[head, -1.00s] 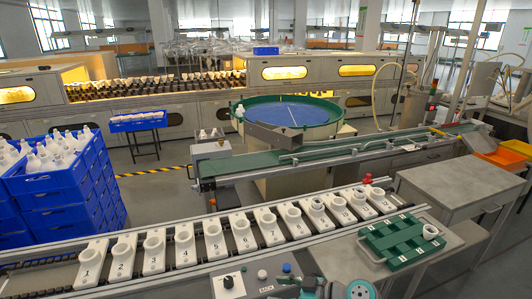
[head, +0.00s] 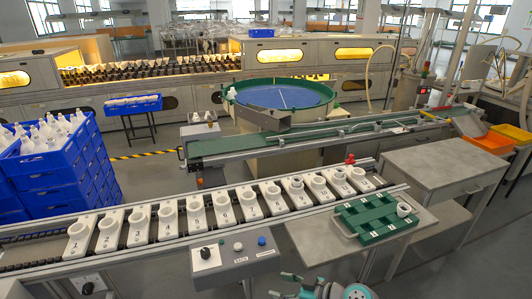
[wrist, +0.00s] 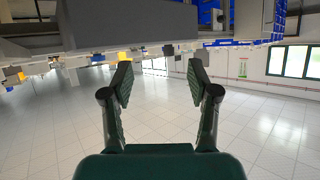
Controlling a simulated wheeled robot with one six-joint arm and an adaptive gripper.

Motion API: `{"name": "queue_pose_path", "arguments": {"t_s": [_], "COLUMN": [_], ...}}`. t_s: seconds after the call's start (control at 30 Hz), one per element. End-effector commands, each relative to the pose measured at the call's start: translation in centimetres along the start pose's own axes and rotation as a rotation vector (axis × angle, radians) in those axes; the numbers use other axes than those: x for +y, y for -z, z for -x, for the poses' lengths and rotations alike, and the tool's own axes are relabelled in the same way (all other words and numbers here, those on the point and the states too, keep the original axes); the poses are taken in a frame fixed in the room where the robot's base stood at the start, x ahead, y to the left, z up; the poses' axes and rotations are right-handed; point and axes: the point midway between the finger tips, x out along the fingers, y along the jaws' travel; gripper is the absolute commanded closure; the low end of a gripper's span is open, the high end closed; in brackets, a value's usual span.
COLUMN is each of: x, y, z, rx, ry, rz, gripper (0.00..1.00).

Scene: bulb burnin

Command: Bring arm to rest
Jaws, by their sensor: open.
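My gripper (wrist: 159,84) shows in the wrist view with its two dark fingers apart and nothing between them. Beyond the fingers is a pale tiled floor (wrist: 158,125), with machinery along the top of that view. In the head view only teal and grey parts of my arm (head: 357,291) show at the bottom edge, below the conveyor. My gripper's fingers cannot be made out there. No object is seen in contact with my gripper.
A conveyor carries a row of numbered white holders (head: 165,225). A green tray (head: 366,222) with a white piece (head: 404,210) at its right end sits on a grey shelf. A control panel (head: 234,258) juts out in front. Blue crates (head: 52,180) stand left.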

Motion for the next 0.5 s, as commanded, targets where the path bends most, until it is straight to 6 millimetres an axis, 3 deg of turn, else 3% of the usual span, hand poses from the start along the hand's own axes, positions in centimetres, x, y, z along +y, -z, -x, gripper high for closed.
{"name": "queue_pose_path", "arguments": {"t_s": [0.27, 0.5], "x": [-2.3, -6.1], "y": [-5.4, -12.0], "z": [0.6, 3.2], "rx": [-0.035, -0.071], "ry": [-0.128, -0.324], "rz": [-0.118, -0.256], "gripper": [0.4, 0.4]}}
